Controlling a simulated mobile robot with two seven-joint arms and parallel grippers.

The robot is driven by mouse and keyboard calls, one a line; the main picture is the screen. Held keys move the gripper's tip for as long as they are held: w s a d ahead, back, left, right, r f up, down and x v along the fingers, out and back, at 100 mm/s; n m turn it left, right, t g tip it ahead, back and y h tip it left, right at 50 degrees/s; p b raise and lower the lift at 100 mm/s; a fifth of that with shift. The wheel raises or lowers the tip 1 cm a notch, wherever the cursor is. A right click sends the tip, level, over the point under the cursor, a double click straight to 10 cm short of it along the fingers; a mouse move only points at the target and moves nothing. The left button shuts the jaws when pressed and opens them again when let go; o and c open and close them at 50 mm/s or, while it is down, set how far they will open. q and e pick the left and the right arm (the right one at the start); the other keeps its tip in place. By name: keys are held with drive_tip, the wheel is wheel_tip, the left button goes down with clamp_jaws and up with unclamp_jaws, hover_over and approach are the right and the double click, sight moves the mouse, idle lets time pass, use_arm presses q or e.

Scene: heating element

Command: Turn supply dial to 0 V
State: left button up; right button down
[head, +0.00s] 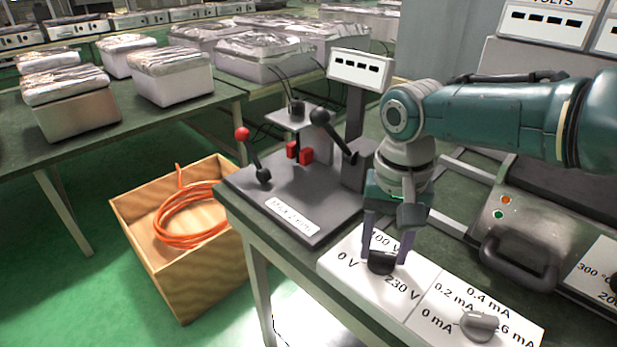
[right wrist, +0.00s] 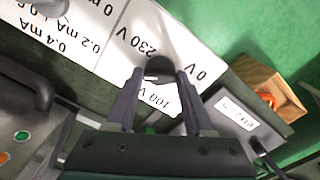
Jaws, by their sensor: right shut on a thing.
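The black supply dial (head: 381,263) sits on a white panel (head: 345,277) marked 0 V, 100 V and 230 V. My right gripper (head: 388,258) reaches down from above with its two fingers on either side of the dial, shut on it. In the right wrist view the dial (right wrist: 160,67) shows between the fingertips (right wrist: 158,82). I cannot tell for sure which mark the dial points to. My left gripper is not in view.
A second, grey dial (head: 479,325) with mA marks is on the adjoining panel. A base with levers (head: 290,200) stands to the left. A metal case with a dark handle (head: 518,265) is at right. A wooden crate (head: 190,285) with orange cable stands on the floor.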

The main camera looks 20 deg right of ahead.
drive_tip(key=n, duration=0.4)
drive_tip(key=shift+n, duration=0.3)
drive_tip(key=n, duration=0.4)
drive_tip(key=shift+n, duration=0.3)
drive_tip(key=n, duration=0.4)
drive_tip(key=shift+n, duration=0.3)
drive_tip(key=n, duration=0.4)
drive_tip(key=shift+b, duration=0.3)
drive_tip(key=n, duration=0.5)
drive_tip(key=n+b, duration=0.1)
drive_tip(key=n, duration=0.3)
drive_tip(key=shift+n, duration=0.3)
drive_tip(key=n+b, duration=0.1)
drive_tip(key=n, duration=0.4)
drive_tip(key=shift+r+n+b, duration=0.1)
drive_tip(key=shift+n+b, duration=0.3)
drive_tip(key=shift+n, duration=1.7)
